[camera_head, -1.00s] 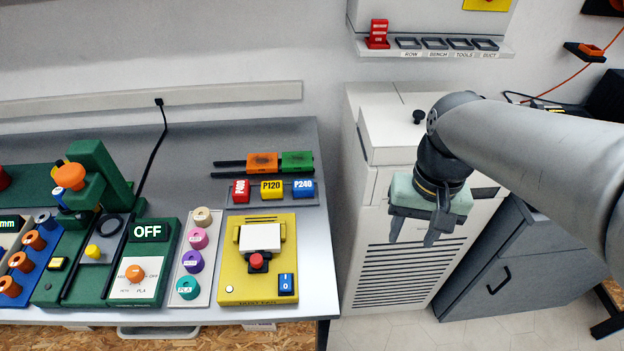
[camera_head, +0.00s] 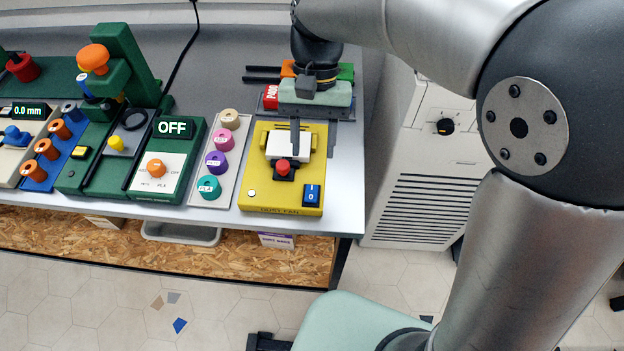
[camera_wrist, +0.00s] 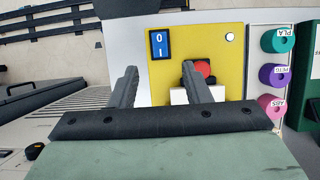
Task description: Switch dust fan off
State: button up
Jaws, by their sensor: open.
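The dust fan is a yellow box (camera_head: 262,190) at the right end of the bench, with a white block and a red button (camera_head: 283,167) on top. Its blue rocker switch (camera_head: 312,195), marked I and 0, is at the box's front right corner; I cannot tell which side is pressed. The switch also shows in the wrist view (camera_wrist: 160,43), upside down. My gripper (camera_head: 296,150) is open and empty above the back of the box, pointing down. In the wrist view, its fingertips (camera_wrist: 159,70) are apart, one reaching over the red button and one beside the box's edge.
A row of coloured knobs (camera_head: 215,162) and a green box reading OFF (camera_head: 174,128) stand left of the fan. A red P60 block (camera_head: 271,97) sits behind it. The bench ends just right of the fan, with a white cabinet (camera_head: 424,160) beyond.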

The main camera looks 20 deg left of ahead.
aim_at(311, 192)
jog(key=x, duration=0.9)
jog(key=shift+w, duration=0.1)
jog(key=shift+r, duration=0.1)
grip_shut()
